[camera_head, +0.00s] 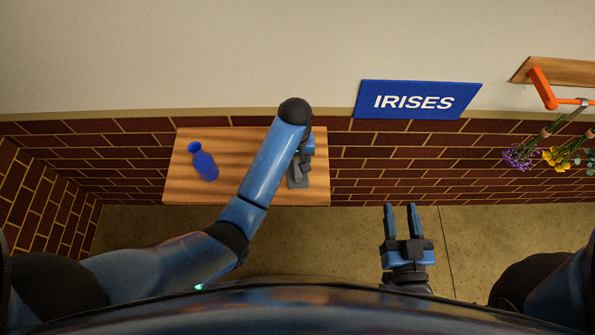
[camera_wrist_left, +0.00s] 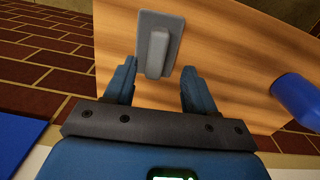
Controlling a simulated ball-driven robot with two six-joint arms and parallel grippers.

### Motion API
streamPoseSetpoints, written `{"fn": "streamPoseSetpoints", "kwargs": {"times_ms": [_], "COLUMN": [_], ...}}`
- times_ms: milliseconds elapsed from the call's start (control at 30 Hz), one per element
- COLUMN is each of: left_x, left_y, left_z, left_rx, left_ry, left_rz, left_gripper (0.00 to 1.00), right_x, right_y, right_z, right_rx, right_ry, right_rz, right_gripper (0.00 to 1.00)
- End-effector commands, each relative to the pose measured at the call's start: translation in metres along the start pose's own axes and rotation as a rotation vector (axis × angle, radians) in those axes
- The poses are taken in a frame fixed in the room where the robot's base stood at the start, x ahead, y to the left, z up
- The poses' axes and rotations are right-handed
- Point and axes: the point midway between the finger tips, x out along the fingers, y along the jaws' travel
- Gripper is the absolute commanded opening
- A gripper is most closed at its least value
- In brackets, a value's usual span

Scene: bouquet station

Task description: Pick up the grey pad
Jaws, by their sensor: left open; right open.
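The grey pad (camera_wrist_left: 172,22) lies on the wooden table, with a raised grey bar (camera_wrist_left: 157,52) on top of it. In the head view the pad (camera_head: 298,178) shows near the table's right end, partly hidden by my left arm. My left gripper (camera_wrist_left: 157,82) is open, and its two fingers point toward the pad, with the bar's near end close to the gap between the fingertips. It holds nothing. My right gripper (camera_head: 401,207) is open and empty over the floor, to the right of the table.
A blue vase (camera_head: 205,166) stands on the left part of the wooden table (camera_head: 235,145); it also shows at the right of the left wrist view (camera_wrist_left: 298,98). A blue IRISES sign (camera_head: 415,100) is on the wall. Flowers (camera_head: 520,155) hang from an orange rack (camera_head: 543,90) at right.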

Motion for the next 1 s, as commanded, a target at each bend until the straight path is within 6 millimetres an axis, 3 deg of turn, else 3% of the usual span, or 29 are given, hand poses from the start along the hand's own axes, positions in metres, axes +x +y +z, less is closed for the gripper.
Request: {"fn": "streamPoseSetpoints", "kwargs": {"times_ms": [500, 800, 1000], "left_x": [0.049, 0.053, 0.053], "left_y": [0.004, 0.004, 0.004], "left_z": [0.004, 0.004, 0.004], "left_rx": [0.001, 0.000, 0.000], "left_ry": [0.000, 0.001, 0.001], "left_rz": [0.000, 0.001, 0.001], "left_gripper": [0.55, 0.55, 0.25], "right_x": [0.000, 0.000, 0.000], "right_y": [0.000, 0.000, 0.000], "right_z": [-0.011, -0.011, -0.011], "right_rx": [0.000, 0.000, 0.000], "right_ry": [0.000, 0.000, 0.000], "right_rz": [0.000, 0.000, 0.000], "right_gripper": [0.43, 0.43, 0.43]}}
